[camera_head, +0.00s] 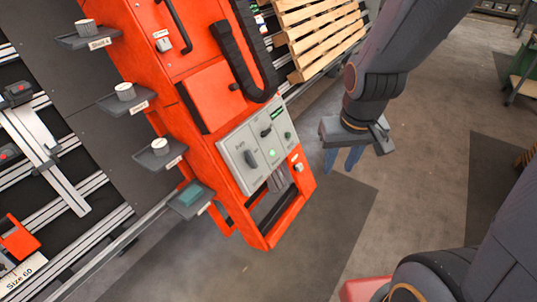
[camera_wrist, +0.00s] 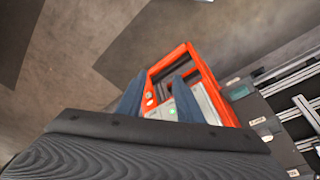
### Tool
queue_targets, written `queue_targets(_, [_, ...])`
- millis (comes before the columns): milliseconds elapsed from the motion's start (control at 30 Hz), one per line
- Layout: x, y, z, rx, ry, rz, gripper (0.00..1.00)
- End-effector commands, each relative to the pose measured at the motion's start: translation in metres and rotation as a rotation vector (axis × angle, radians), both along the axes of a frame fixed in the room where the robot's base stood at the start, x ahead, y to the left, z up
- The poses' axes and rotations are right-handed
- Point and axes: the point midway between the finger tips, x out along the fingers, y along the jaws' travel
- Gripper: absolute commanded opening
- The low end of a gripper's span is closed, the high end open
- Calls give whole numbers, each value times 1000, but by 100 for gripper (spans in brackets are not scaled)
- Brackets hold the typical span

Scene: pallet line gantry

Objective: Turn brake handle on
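The grey control panel (camera_head: 238,141) is set low on the orange machine. It carries a large dark handle (camera_head: 250,158) at the left, a second dark handle (camera_head: 266,132), a lit green light (camera_head: 272,154) and a small green button (camera_head: 287,135). The labels are too small to tell which handle is the brake. My gripper (camera_head: 342,167) is in the air right of the panel, clear of it, with its blue fingers apart and empty. In the wrist view my gripper (camera_wrist: 158,98) has the green light (camera_wrist: 151,102) between its fingers; the handles are mostly hidden.
The orange machine (camera_head: 140,45) has a dark cable chain (camera_head: 232,55) above the panel. Several small grey shelves (camera_head: 160,155) stick out on its left. A wooden pallet (camera_head: 322,35) stands behind.

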Motion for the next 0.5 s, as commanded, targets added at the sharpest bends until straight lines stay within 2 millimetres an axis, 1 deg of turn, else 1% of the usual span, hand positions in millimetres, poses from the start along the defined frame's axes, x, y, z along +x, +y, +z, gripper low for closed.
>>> queue_targets(33, [21,-4,-24,-13,-42,27,33])
queue_targets(67, [35,-5,-34,-22,-75,48,33])
queue_targets(100, [55,-7,-48,-32,-125,80,33])
queue_targets(167, [87,-8,-70,-41,-208,134,33])
queue_targets(200, [108,-7,-83,-43,-263,172,33])
queue_targets(267, [137,-2,-103,-38,-345,231,33])
queue_targets(300, [155,2,-115,-30,-401,270,33])
queue_targets(367, [180,11,-132,-11,-482,329,33])
queue_targets(400, [194,18,-144,7,-535,369,33])
queue_targets(500, [224,40,-171,70,-667,464,33])
